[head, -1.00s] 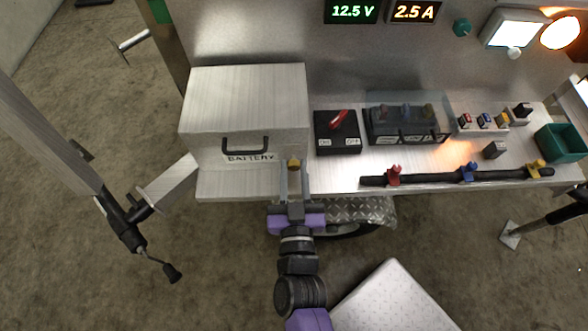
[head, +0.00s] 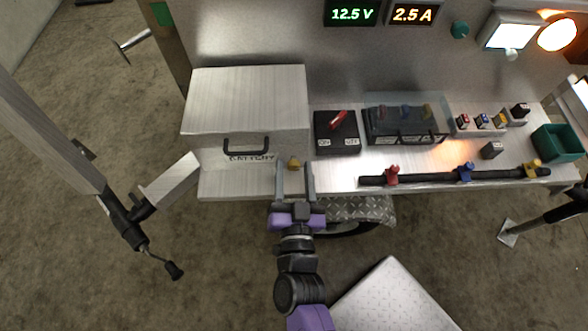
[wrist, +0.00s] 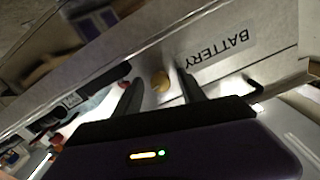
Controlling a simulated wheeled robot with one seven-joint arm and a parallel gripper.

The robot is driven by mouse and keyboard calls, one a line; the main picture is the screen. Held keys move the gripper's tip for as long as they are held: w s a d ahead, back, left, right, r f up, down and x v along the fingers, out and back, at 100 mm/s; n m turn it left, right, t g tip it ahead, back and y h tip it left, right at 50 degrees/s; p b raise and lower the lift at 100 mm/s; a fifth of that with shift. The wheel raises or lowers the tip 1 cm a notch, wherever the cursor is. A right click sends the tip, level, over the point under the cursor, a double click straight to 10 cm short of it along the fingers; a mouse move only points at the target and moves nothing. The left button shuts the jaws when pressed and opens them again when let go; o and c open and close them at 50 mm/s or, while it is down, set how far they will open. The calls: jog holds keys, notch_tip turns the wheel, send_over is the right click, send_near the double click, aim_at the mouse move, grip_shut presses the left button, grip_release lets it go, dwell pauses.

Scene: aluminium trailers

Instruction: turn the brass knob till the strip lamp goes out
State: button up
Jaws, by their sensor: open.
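The brass knob (head: 293,164) is a small round knob on the front of the aluminium battery box (head: 245,100), low and right of the BATTERY label. It also shows in the wrist view (wrist: 160,80), face on. My gripper (head: 295,169) is open, with one finger on each side of the knob. In the wrist view the gap between my fingertips (wrist: 162,77) frames the knob, with space on both sides. I cannot tell how deep the fingers reach. A lit white lamp (head: 510,33) and a lit orange round lamp (head: 558,34) are at upper right; which lamp is the strip is unclear.
Right of the box are a black switch block with a red lever (head: 337,132), a clear-covered unit (head: 405,125) and a black rail with coloured taps (head: 430,178). A green bin (head: 558,143) stands at far right. Displays read 12.5 V and 2.5 A.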

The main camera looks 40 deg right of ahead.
jog(key=v, duration=0.7)
jog(key=shift+s+a, duration=0.25)
jog(key=shift+s, duration=0.05)
dwell(0.3)
jog(key=s+d+r+n+y+p, duration=0.2)
jog(key=s+r+n+y+p, duration=0.1)
jog(key=s+r+n+y, duration=0.2)
jog(key=s+d+r+n+y+p, duration=0.2)
jog(key=s+r+n+y, duration=0.3)
jog(key=s+r, duration=0.4)
jog(key=shift+s+d+r+y+p, duration=0.3)
jog(key=shift+s+r+p, duration=0.05)
jog(key=shift+s+p, duration=0.1)
